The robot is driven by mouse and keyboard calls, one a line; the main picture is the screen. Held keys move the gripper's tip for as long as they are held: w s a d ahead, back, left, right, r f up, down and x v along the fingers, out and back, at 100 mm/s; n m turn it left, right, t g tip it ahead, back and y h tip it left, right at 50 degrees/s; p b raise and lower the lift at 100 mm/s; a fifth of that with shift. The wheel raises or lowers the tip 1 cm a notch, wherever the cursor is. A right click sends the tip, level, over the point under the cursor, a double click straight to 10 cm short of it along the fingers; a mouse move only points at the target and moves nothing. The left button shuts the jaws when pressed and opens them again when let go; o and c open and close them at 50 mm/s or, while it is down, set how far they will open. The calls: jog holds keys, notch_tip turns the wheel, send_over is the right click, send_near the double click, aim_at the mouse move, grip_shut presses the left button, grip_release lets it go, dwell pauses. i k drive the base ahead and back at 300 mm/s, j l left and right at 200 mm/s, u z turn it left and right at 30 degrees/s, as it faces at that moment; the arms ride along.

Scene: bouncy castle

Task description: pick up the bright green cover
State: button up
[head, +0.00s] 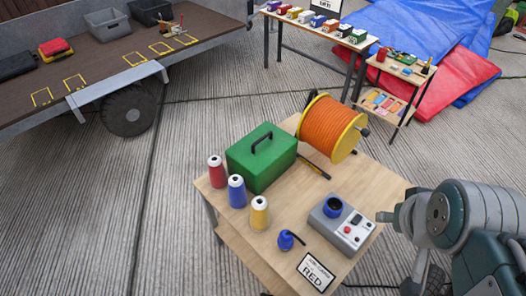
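The bright green cover (262,158) is a box shape with a black handle on its top. It stands upright on the left back part of the small wooden table (290,220) in the head view. What is under it, if anything, is hidden. Grey and dark links of my arm show at the right edge, to the right of the table and apart from the cover. My gripper itself cannot be made out in this view.
A grey device (342,222), a small blue item (287,241) and a "RED" card (315,272) sit nearer. A trailer (100,65) stands left.

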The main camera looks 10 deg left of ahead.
aim_at(262, 156)
jog(key=k+j, duration=0.2)
jog(key=j, duration=0.2)
jog(key=k+j+z, duration=0.15)
jog(key=j, duration=0.25)
jog(key=k+j, duration=0.25)
jog(key=j, duration=0.15)
jog(key=k+j+z, duration=0.1)
jog(key=j, duration=0.25)
jog(key=j+z, duration=0.3)
jog(key=j, duration=0.9)
jog(key=i+j+z, duration=0.1)
jog(key=i, duration=0.35)
jog(key=i+j+z, duration=0.1)
jog(key=i+j, duration=0.25)
jog(key=i, duration=0.05)
